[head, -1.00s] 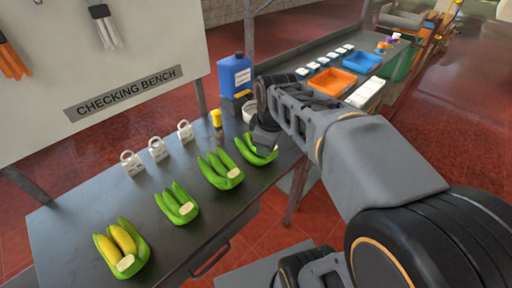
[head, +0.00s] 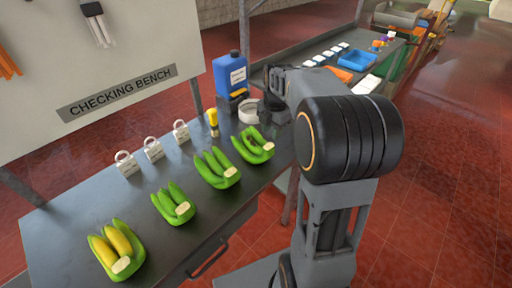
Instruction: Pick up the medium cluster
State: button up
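Several banana clusters lie in a row on the dark checking bench (head: 85,205). The nearest cluster (head: 117,248) has yellow fruit in a green outer skin. Behind it come a small green cluster (head: 173,204), a larger green cluster (head: 217,168) and the farthest green cluster (head: 253,146). No label shows which is the medium one; the sizes of the green ones are close. My gripper (head: 274,112) is at the far right end of the bench, just beyond the farthest cluster. It is partly hidden by my arm, and its fingers cannot be made out clearly.
Three white tagged weights (head: 154,149) stand along the back of the bench. A yellow-topped item (head: 212,121), a blue jug (head: 231,76) and a white round container (head: 249,112) are near my gripper. A second table beyond holds a blue tray (head: 358,60).

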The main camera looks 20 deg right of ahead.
aim_at(270, 145)
jog(key=shift+w+a+f, duration=0.1)
jog(key=shift+w+f, duration=0.05)
jog(key=shift+f, duration=1.75)
jog(key=shift+w+f, duration=0.1)
jog(key=shift+f, duration=1.8)
jog(key=shift+c, duration=0.4)
jog(key=c, duration=0.6)
jog(key=shift+r+p, duration=0.1)
jog(key=shift+p, duration=0.2)
grip_shut()
